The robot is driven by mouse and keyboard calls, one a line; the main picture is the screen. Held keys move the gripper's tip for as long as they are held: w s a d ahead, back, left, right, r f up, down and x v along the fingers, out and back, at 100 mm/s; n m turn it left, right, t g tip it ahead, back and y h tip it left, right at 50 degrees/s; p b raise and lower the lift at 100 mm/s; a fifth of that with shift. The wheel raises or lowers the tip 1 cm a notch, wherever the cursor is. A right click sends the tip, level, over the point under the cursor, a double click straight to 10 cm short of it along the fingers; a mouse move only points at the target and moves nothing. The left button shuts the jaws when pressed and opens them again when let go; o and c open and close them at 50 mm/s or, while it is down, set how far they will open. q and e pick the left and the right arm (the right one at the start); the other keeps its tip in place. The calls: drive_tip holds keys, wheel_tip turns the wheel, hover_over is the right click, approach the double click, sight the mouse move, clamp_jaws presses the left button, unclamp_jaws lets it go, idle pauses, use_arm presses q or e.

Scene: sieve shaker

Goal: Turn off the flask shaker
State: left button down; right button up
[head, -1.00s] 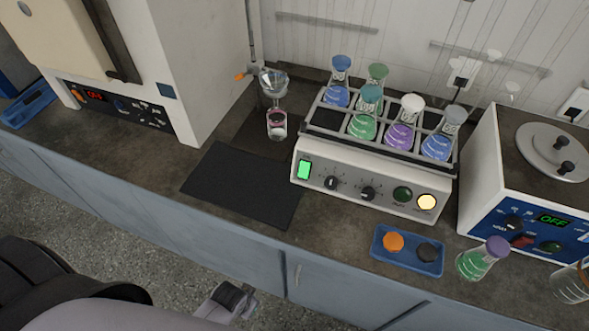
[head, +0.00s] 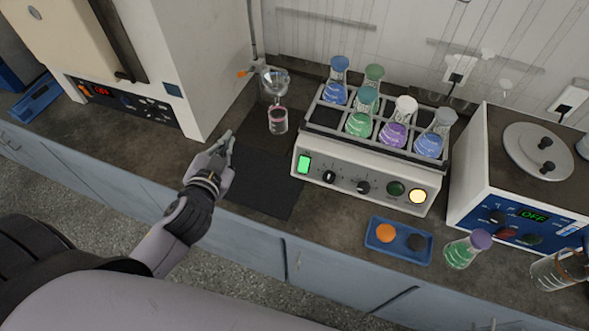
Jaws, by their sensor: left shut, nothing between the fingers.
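The flask shaker (head: 355,197) stands on the bench right of centre. Its rack holds several stoppered flasks with blue, green and purple liquid. On its front panel are a green lit switch (head: 304,164) at the left end, two black knobs, a dark green button (head: 396,188) and a lit yellow lamp or button (head: 418,196). My left gripper (head: 228,140) is shut and empty, above the bench left of the shaker and apart from it. My right gripper is not in view.
A black mat (head: 262,185) lies before the shaker's left side. A funnel over a glass vessel (head: 277,119) stands behind it. A blue tray (head: 399,257) with stoppers, a green flask (head: 461,253) and a beaker (head: 556,270) are front right. A device reading OFF (head: 510,222) stands right.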

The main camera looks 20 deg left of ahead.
sight(304, 165)
use_arm(q)
drive_tip(key=w+d+r+m+t+h, duration=0.1)
drive_tip(key=w+d+r+m+h, duration=0.25)
drive_tip(key=d+m+h, duration=0.6)
drive_tip(key=s+a+f+m+g+h, duration=0.2)
drive_tip(key=s+f+m+g+h, duration=0.1)
drive_tip(key=s+f+m+g, duration=0.3)
wheel_tip(304, 165, down, 3)
drive_tip(key=m+g, duration=0.2)
drive_tip(key=m, duration=0.1)
drive_tip(key=shift+a+g, duration=0.25)
drive_tip(key=shift+g, duration=0.05)
drive_tip(key=shift+w+h, duration=0.1)
drive_tip(key=shift+h, duration=0.15)
drive_tip(key=x, duration=0.4)
drive_tip(key=a+p+x, duration=0.1)
drive_tip(key=x, duration=0.3)
drive_tip(key=w+f+p+x, duration=0.1)
drive_tip(key=x, duration=0.3)
drive_tip(key=shift+w+a, duration=0.15)
drive_tip(key=shift+w+f, duration=0.3)
drive_tip(key=shift+w, duration=0.05)
